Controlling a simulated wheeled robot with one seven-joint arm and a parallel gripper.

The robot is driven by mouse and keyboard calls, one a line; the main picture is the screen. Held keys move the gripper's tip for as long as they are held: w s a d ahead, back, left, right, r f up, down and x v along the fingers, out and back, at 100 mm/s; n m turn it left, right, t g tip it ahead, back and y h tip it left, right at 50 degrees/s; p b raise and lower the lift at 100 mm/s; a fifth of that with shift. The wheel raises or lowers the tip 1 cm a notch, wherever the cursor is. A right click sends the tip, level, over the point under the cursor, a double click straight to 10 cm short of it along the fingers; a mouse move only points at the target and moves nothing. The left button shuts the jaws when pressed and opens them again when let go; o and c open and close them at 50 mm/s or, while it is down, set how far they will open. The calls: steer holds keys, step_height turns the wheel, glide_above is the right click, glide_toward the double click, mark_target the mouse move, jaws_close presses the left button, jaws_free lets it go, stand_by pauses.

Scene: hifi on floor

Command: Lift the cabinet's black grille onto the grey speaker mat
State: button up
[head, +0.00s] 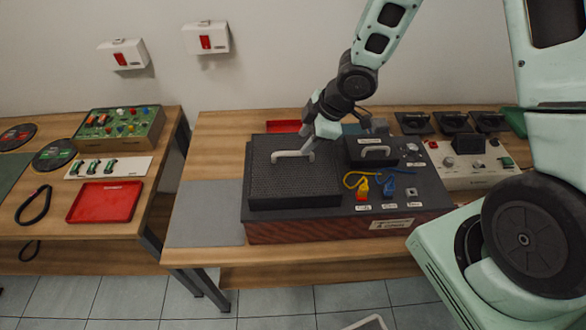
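The black grille (285,185) is a dark perforated panel lying on the left part of the speaker cabinet (340,228). It has a light grey bar handle (288,155) near its back. My gripper (311,148) points down at the right end of this handle. Its fingertips are small and overlap the handle, so I cannot tell whether they grip it. The grey speaker mat (205,215) lies flat on the table, left of the cabinet and partly hidden by it. Its visible part is bare.
A black block with a handle (370,150), yellow and blue cables (373,188) and labelled parts occupy the cabinet's right side. A control box (466,165) stands at the right. A left table holds a red tray (105,201) and a board (120,130); a gap separates the tables.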

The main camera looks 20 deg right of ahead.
mark_target(297, 152)
steer(key=shift+p+x, duration=0.3)
steer(key=shift+x, duration=2.5)
steer(key=shift+d, duration=0.15)
steer(key=shift+c, duration=0.4)
jaws_close()
